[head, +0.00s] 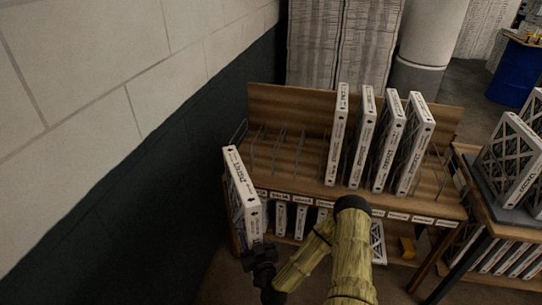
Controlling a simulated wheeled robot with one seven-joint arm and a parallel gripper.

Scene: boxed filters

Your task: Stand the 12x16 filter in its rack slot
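A white boxed filter (239,187) with a lattice side and dark print stands upright, slightly tilted, at the left end of the rack. Its printed size is too small to read. My gripper (257,246) is at its near lower end and appears shut on it; the fingertips are partly hidden. The wooden rack (325,183) has thin wire dividers and a row of small white labels along its front edge. Its left slots are empty. Several similar filters (364,137) stand upright in its middle and right slots. The slot labels are not legible.
A dark-and-white block wall (170,170) runs close along the left of the held filter. More filters (281,217) sit on a lower shelf. A second table (485,215) with filters stands at the right. A pillar (424,60) and a blue barrel (513,75) are behind.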

